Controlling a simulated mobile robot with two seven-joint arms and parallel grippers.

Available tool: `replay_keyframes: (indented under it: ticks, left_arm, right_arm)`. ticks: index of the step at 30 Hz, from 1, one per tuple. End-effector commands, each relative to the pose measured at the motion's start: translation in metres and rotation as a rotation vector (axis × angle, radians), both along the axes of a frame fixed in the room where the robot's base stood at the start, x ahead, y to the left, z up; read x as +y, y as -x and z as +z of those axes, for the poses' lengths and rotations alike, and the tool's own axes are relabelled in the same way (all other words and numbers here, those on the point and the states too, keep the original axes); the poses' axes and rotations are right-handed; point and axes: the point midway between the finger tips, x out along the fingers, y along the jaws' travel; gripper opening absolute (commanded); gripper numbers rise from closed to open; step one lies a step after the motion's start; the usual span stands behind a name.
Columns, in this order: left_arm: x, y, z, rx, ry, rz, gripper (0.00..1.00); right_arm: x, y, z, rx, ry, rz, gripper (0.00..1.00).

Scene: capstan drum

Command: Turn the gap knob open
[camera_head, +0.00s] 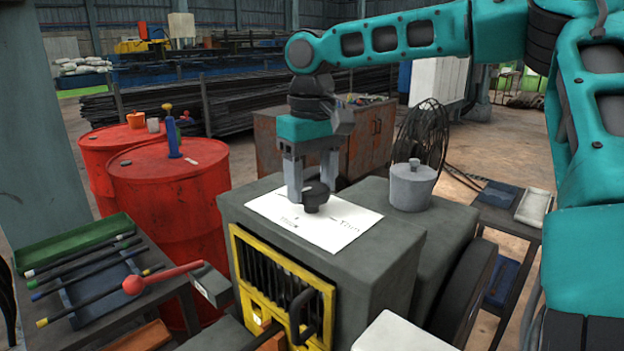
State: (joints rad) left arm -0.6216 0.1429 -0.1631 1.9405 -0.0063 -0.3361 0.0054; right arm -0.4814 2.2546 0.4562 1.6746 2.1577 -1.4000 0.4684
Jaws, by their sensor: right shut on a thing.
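The gap knob (316,197) is a small black knob on a white label sheet (346,224) with printed markings, on top of a grey machine housing (385,249). My right gripper (312,192) comes down from above, its arm entering from the upper right. Its two grey fingers are shut on the knob, which hides part of the grip. My left gripper is not in view.
A yellow-framed grille (275,287) with a black handle is on the housing's front. A red-ball lever (133,285) sticks out at the left. A grey lidded pot (412,187) stands behind right. Red drums (185,225) and a rod-laden table (100,318) are at the left.

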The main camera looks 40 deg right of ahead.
Motion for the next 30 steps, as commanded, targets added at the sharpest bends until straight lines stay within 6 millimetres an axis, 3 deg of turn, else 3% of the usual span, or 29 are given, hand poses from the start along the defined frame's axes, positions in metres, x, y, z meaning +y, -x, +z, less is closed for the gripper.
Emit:
replay_keyframes:
  ticks: [30]
  left_arm:
    - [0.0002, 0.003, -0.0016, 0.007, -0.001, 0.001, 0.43]
  right_arm:
    - [-0.0007, -0.0006, 0.0014, -0.003, 0.001, -0.966, 0.3]
